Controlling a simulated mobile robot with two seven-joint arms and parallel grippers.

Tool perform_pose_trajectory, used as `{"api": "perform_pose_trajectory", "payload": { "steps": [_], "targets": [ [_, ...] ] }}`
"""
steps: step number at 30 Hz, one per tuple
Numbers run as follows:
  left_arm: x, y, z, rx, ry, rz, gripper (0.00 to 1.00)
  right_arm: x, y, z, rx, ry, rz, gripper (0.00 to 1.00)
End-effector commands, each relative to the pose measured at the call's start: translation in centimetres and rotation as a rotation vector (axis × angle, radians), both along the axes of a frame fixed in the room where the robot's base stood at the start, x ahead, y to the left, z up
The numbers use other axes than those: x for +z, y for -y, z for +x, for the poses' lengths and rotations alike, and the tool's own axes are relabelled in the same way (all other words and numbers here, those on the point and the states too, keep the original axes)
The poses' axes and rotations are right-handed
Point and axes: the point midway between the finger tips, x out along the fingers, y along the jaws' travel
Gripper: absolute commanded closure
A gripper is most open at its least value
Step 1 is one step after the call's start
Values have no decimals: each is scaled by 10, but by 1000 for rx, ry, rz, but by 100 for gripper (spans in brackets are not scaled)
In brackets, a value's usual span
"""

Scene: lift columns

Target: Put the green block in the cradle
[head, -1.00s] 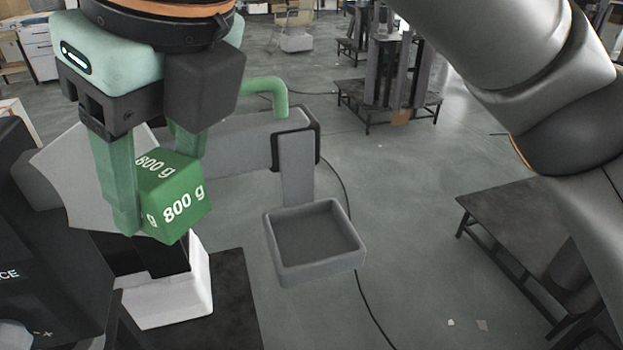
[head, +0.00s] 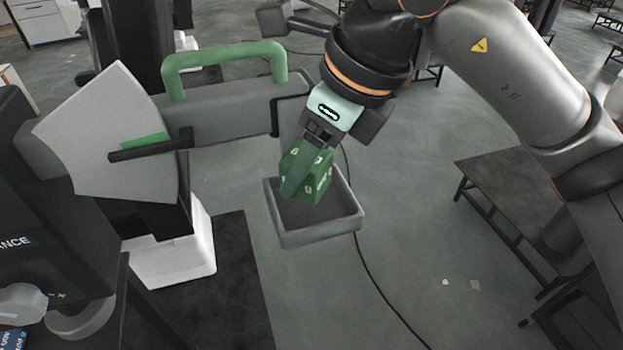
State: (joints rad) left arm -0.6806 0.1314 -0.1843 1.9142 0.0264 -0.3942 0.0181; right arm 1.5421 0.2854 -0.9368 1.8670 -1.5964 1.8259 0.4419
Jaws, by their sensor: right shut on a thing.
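The green block (head: 322,184) with white lettering is between the fingers of my right gripper (head: 306,178), which is shut on it. The block appears over the grey open-topped cradle (head: 318,234), near its back part. I cannot tell whether it touches the cradle floor. The cradle hangs at the end of a grey arm with a green handle (head: 225,55) on top. The near finger hides part of the block. My left gripper is not in view.
A white-based dark column (head: 185,250) stands left of the cradle, beside a grey fan-shaped plate (head: 110,135) with a dark pointer. A low dark table (head: 520,210) stands at the right. A cable runs along the floor below the cradle.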

Motion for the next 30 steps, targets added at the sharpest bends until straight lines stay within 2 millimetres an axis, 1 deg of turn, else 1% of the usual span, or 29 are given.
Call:
{"api": "perform_pose_trajectory", "payload": {
  "steps": [3, 6, 9, 12, 18, 23, 24, 27, 30],
  "targets": [
    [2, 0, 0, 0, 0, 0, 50, -10, 7, 6, -2, -1, 3, 100],
    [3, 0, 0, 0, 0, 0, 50, -25, 6, 4, 0, 0, 1, 100],
    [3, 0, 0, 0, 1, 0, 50, -35, 5, 4, 0, 1, 3, 100],
    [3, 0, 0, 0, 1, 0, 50, -38, 5, 4, 1, 2, 3, 100],
    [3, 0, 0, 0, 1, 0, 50, -38, 5, 4, 0, 3, 4, 100],
    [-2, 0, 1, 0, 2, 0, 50, -42, 5, 5, 0, 3, 3, 100],
    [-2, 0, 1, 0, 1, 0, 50, -43, 6, 4, 0, 0, -1, 40],
    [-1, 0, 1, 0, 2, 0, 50, -42, 6, 4, 0, 0, -1, 30],
    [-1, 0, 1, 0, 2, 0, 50, -42, 6, 4, 0, 0, -1, 30]
  ]
}}
